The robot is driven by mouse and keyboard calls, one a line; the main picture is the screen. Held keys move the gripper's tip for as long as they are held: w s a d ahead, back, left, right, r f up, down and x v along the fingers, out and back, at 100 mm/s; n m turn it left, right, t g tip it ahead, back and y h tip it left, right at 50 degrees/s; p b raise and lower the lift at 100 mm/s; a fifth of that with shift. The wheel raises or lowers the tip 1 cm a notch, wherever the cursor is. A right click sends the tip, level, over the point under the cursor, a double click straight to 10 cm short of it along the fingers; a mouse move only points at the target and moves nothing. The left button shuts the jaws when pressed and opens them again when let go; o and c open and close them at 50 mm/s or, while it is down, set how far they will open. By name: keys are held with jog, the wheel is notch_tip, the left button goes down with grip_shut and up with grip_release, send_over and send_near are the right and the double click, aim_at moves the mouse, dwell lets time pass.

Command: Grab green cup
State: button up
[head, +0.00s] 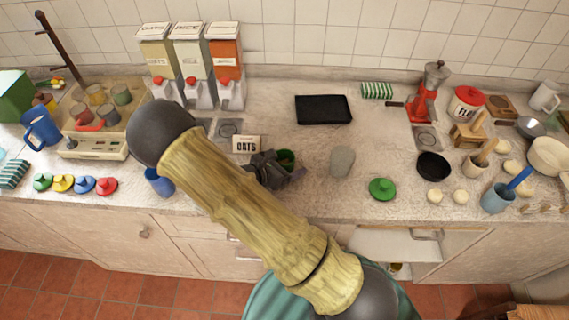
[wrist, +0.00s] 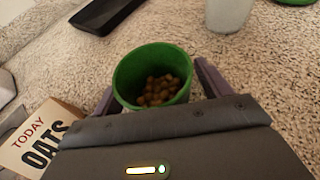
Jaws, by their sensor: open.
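The green cup (wrist: 152,76) stands upright on the speckled counter and holds small brown pieces. In the head view the green cup (head: 286,158) shows only partly, behind my gripper (head: 285,172). In the wrist view my gripper (wrist: 155,90) is open, with one finger on each side of the cup. The cup sits between the fingers, with its lower part hidden by the gripper body. I cannot tell whether either finger touches it.
An oats card (head: 246,145) stands close by on the left. A grey cup (head: 342,162) and a green lid (head: 382,188) are to the right. A black tray (head: 323,109) lies behind. Counter between the grey cup and lid is clear.

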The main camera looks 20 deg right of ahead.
jog(key=c, duration=1.1)
notch_tip(320, 180, up, 18)
jog(key=shift+r, duration=0.1)
dwell(0.4)
